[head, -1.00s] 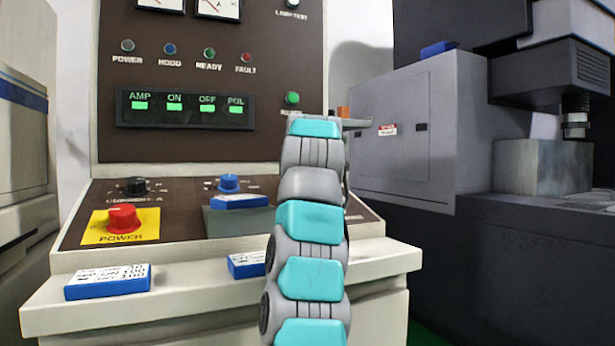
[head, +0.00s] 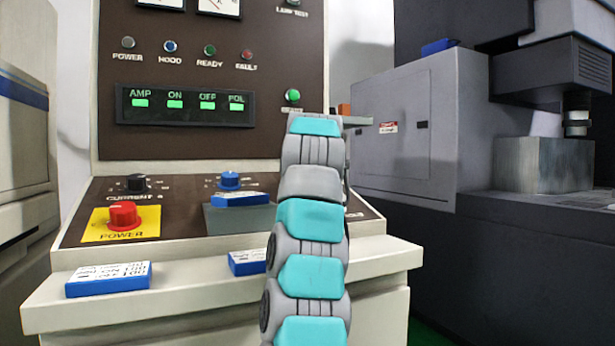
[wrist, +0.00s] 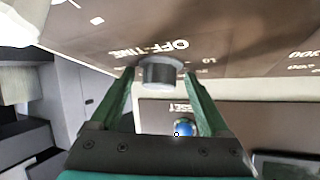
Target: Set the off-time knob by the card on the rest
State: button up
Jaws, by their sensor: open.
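The off-time knob (wrist: 160,72) is a short grey round knob on the brown panel, beside the OFF-TIME lettering, which appears upside down in the wrist view. My gripper (wrist: 159,79) is open, its two green fingers on either side of the knob. I cannot tell whether they touch it. In the head view my arm hides the knob and the gripper. A blue-edged card (head: 240,199) leans on a grey rest (head: 240,221) on the sloping panel; its writing is too small to read. The display (head: 186,106) shows AMP, ON, OFF and POL in green.
Two more blue-edged cards lie on the front ledge, one at left (head: 109,279) and one (head: 247,262) partly behind my arm. The panel also has a black current knob (head: 136,184), a blue knob (head: 230,180) and a red power knob (head: 123,216). A grey machine (head: 420,130) stands right.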

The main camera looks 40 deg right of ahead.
jog(key=b+v, duration=0.1)
jog(key=v, duration=0.6)
jog(key=shift+s+a+r+b, duration=0.15)
jog(key=shift+s+a+b, duration=0.05)
jog(key=shift+s+b, duration=0.15)
